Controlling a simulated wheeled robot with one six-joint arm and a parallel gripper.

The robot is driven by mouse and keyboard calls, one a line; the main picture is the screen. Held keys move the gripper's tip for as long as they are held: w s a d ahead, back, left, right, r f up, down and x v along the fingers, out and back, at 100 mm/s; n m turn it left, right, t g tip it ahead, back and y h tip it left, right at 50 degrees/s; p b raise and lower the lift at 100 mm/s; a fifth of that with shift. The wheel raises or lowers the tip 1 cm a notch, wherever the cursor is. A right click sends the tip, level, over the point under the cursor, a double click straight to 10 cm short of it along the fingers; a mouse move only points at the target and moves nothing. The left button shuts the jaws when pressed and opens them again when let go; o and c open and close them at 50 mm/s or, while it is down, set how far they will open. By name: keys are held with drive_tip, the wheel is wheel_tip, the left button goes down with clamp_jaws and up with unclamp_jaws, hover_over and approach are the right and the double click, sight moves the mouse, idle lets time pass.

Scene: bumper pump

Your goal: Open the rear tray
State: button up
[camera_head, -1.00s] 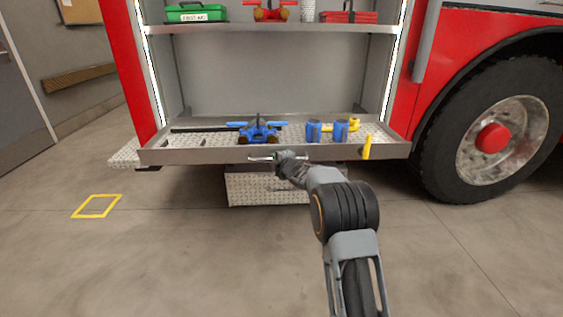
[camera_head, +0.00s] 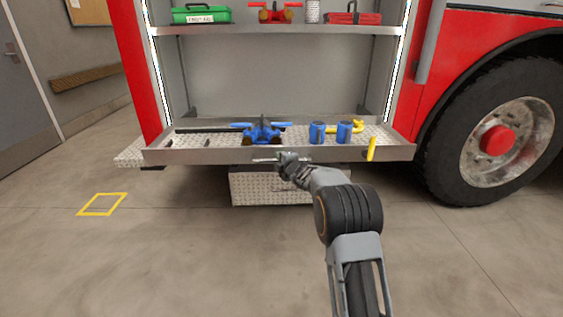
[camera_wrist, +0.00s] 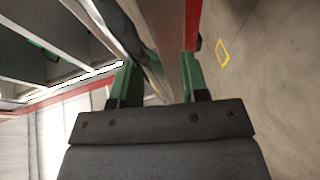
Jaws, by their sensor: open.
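The rear tray (camera_head: 205,156) is a shallow metal tray with a tread-plate floor, at the bottom of the open truck compartment. It sticks out past the compartment sides. A bar handle (camera_head: 268,160) runs along the middle of its front face. My gripper (camera_head: 286,159) is at that handle in the head view. In the wrist view my gripper (camera_wrist: 158,85) has its two green fingers apart, with a metal edge running between them. I cannot tell whether the fingers touch the handle.
On the tray are a blue valve fitting (camera_head: 262,132), two blue cylinders (camera_head: 317,132) and a yellow tool (camera_head: 372,148). A tread-plate step (camera_head: 270,187) is below the tray. A large wheel (camera_head: 495,140) stands at right. Open floor with a yellow square (camera_head: 102,204) lies at left.

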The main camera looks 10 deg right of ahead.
drive_tip(key=p+v, duration=0.2)
drive_tip(key=v, duration=1.2)
drive_tip(key=shift+w+r, duration=0.1)
drive_tip(key=s+r+m+g+h+p, duration=0.2)
drive_tip(key=s+r+m+p, duration=0.3)
drive_tip(key=r+p, duration=0.45)
drive_tip(key=s+r+m+g+h+p, duration=0.2)
drive_tip(key=s+r+m+p, duration=0.35)
drive_tip(key=r+p, duration=0.4)
drive_tip(key=s+a+r+m+g+p, duration=0.3)
drive_tip(key=s+r+p, duration=0.4)
drive_tip(key=s, duration=0.4)
drive_tip(key=s+a+r+m+g+y+p, duration=0.1)
drive_tip(key=s+a+r+m+g+p, duration=0.2)
drive_tip(key=s+p, duration=0.7)
wheel_tip(320, 180, up, 4)
drive_tip(key=s+m+g, duration=0.1)
drive_tip(key=m+g, duration=0.1)
drive_tip(key=m, duration=0.1)
